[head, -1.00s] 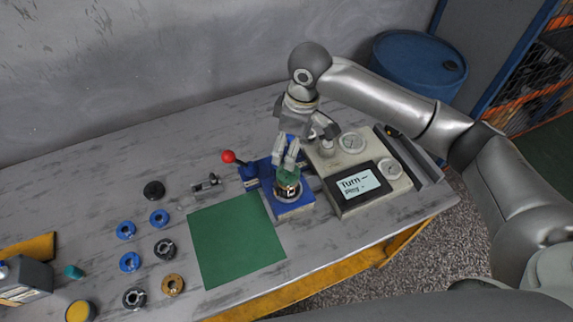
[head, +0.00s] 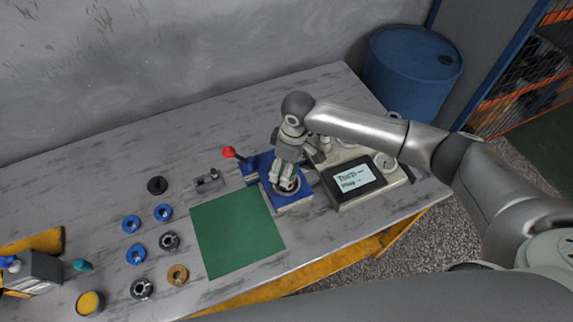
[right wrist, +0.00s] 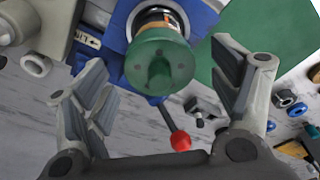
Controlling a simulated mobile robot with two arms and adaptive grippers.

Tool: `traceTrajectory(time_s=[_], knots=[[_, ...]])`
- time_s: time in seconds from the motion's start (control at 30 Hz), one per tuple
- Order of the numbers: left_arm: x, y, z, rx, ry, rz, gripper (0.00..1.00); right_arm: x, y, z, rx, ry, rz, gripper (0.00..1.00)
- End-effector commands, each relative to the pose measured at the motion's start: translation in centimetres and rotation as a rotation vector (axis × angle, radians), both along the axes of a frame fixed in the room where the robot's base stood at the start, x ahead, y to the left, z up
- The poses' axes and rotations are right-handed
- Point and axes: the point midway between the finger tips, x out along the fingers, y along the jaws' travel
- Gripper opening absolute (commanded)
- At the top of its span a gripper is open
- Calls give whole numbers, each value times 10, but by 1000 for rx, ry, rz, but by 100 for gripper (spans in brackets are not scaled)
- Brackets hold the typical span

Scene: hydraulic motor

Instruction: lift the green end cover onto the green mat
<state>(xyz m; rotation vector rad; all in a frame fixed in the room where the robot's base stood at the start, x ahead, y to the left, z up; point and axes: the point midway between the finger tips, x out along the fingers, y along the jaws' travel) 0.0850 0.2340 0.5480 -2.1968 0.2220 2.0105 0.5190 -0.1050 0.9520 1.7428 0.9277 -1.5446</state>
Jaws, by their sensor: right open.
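The green end cover (right wrist: 158,62) sits on top of the motor in the blue fixture (right wrist: 112,52), seen from above in the right wrist view. In the head view the blue fixture (head: 291,200) stands just right of the green mat (head: 236,232), and the cover is mostly hidden by my gripper. My right gripper (right wrist: 165,85) is open, its fingers spread to either side of the cover without touching it. It also shows over the fixture in the head view (head: 283,178). The mat is bare. My left gripper is not in view.
A red-knobbed lever (head: 229,153) stands at the fixture's back left. A test unit with gauges and a display (head: 356,180) is close on the right. Several rings and discs, including a bronze ring (head: 177,275), lie left of the mat.

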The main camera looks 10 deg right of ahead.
Motion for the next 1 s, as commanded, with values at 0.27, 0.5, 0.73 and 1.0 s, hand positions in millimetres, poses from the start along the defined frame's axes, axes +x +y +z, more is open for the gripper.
traceTrajectory(time_s=[0.27, 0.5, 0.73, 1.0], knots=[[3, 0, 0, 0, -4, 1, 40, 0, 0, 0, 0, 0, 0, 60], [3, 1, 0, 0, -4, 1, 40, 0, 0, 0, 0, 0, -1, 29], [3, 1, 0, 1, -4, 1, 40, 1, 0, 1, 1, -2, 0, 22], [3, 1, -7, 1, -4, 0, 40, 2, 0, 9, 3, -3, 0, 22]])
